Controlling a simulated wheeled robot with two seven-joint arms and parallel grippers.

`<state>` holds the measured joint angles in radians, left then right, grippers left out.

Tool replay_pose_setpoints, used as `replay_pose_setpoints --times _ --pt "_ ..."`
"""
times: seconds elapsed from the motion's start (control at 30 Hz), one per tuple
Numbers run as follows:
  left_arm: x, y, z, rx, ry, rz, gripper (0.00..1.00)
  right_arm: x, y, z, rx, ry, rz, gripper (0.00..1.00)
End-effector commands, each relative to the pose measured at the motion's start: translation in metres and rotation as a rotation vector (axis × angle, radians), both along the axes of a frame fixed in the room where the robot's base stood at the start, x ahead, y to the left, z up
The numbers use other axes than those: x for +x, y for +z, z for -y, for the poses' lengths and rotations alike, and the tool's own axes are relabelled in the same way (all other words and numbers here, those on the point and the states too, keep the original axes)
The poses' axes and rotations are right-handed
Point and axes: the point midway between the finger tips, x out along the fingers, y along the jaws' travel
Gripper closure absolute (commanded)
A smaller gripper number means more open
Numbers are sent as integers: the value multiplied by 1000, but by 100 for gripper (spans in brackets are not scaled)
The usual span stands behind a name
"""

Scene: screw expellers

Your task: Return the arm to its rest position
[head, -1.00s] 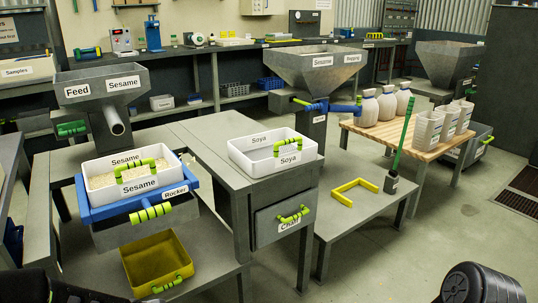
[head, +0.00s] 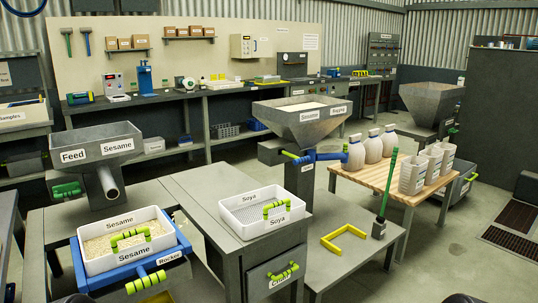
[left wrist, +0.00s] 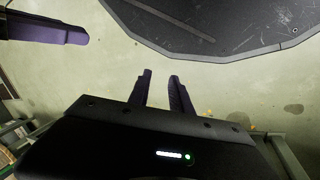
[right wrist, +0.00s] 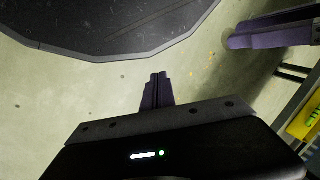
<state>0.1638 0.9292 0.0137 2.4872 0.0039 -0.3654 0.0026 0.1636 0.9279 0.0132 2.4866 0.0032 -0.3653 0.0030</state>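My left gripper (left wrist: 162,85) shows in the left wrist view with its two dark fingers apart and nothing between them. My right gripper (right wrist: 157,88) shows in the right wrist view with its fingers together and nothing held. Both hang over bare pale floor, close to a dark flat many-sided plate, which looks like my base. Neither gripper shows in the head view; only small dark bits of my arms show at its bottom edge.
A rocker frame (head: 179,257) bears a white Sesame tray (head: 124,259) of pale grains. A white Soya tray (head: 263,227) stands on the grey bench. A green-handled tool (head: 388,188) and yellow bracket (head: 344,238) are on a low table. A yellow bin edge (right wrist: 305,122) shows near my right gripper.

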Motion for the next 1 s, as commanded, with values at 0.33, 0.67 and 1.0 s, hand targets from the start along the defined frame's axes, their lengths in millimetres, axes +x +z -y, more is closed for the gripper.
replay_pose_setpoints --times 0.33,0.67,1.0 --pt "-9 162 9 -14 -23 -16 75 -10 162 -9 15 23 -17 100" --pt "-13 197 12 -19 -31 -22 75 -13 197 -12 20 32 -24 100" --pt "-12 194 12 -19 -31 -21 75 -13 194 -12 20 31 -23 100"
